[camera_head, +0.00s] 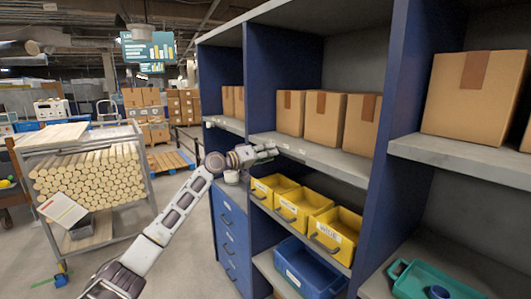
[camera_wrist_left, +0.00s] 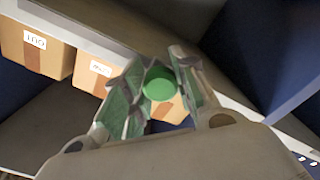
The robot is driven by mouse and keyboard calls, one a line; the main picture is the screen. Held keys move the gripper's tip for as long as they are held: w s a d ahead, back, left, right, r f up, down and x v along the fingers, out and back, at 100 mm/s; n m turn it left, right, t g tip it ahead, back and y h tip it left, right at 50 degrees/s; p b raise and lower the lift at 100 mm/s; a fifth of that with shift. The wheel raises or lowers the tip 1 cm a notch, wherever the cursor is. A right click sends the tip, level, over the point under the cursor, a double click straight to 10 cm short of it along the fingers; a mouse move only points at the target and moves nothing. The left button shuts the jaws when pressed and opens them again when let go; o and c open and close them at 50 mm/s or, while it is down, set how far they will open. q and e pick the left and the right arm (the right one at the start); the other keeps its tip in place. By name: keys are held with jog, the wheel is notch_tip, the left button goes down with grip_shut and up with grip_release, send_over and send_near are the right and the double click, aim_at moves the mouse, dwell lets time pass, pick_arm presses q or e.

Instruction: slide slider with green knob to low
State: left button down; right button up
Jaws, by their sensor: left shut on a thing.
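The green knob (camera_wrist_left: 159,83) shows in the left wrist view as a round green disc between the two fingers of my left gripper (camera_wrist_left: 158,92). The fingers are shut on it. In the head view my left gripper (camera_head: 266,152) reaches to the front edge of the shelf at the left bay, above the yellow bins. The knob is too small or hidden to make out there. The slider's track and its low mark cannot be made out in either view. My right gripper is not in view.
Cardboard boxes (camera_head: 324,118) stand on the grey shelf (camera_head: 330,158) behind the gripper. Yellow bins (camera_head: 333,234) and a blue bin (camera_head: 307,268) sit below. A blue divider (camera_head: 385,130) stands to the right. A cart with wooden rods (camera_head: 88,172) stands at left, with open floor nearby.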

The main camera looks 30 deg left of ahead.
aim_at(286, 155)
pick_arm(q)
jog(key=d, duration=0.2)
jog(key=s+d+p, duration=0.1)
jog(key=d, duration=0.1)
jog(key=s+d+p, duration=0.1)
jog(key=d, duration=0.1)
jog(key=shift+s, duration=0.2)
jog(key=c, duration=1.4)
grip_release()
jog(key=o, duration=0.3)
jog(key=shift+s, duration=0.1)
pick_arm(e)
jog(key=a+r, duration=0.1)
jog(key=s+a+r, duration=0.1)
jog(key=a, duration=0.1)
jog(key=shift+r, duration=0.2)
pick_arm(q)
jog(key=shift+s+a, duration=0.1)
